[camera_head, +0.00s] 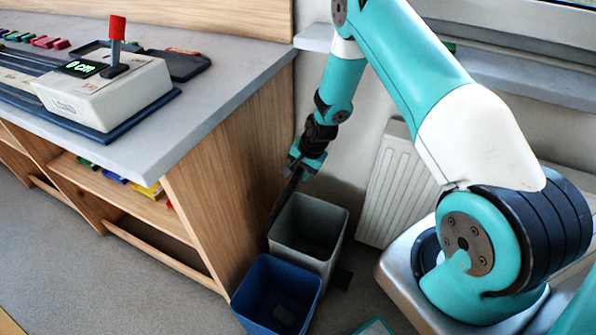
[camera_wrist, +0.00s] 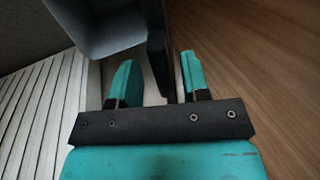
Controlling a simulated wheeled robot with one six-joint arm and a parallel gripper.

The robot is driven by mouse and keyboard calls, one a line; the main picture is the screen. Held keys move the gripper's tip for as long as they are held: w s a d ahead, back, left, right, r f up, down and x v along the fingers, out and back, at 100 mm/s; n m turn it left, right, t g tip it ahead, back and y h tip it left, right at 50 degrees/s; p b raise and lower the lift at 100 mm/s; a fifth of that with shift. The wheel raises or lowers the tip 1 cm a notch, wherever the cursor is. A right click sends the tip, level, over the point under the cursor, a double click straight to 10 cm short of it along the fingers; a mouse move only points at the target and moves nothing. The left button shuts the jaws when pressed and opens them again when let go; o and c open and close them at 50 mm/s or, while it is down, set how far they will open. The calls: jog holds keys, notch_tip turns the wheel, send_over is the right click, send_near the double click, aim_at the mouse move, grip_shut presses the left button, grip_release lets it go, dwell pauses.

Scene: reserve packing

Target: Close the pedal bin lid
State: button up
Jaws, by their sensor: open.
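The grey pedal bin (camera_head: 309,228) stands on the floor against the end of the wooden counter, its top open. Its dark lid (camera_head: 284,199) stands raised, nearly upright, on the counter side. My gripper (camera_head: 298,174) is open at the lid's upper end. In the wrist view, the lid's dark edge (camera_wrist: 157,55) shows between the teal fingers of my gripper (camera_wrist: 158,76), apparently with gaps on both sides. I cannot tell whether either finger touches it. The bin's grey wall (camera_wrist: 90,40) is at upper left there.
A blue open bin (camera_head: 262,285) stands directly in front of the pedal bin. The counter's wooden side panel (camera_head: 225,180) is close on the left. A white radiator (camera_head: 395,185) is behind right. A device with a red-topped lever (camera_head: 105,92) sits on the counter.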

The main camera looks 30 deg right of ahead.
jog(key=shift+w+a+f, duration=0.1)
jog(key=shift+f, duration=0.25)
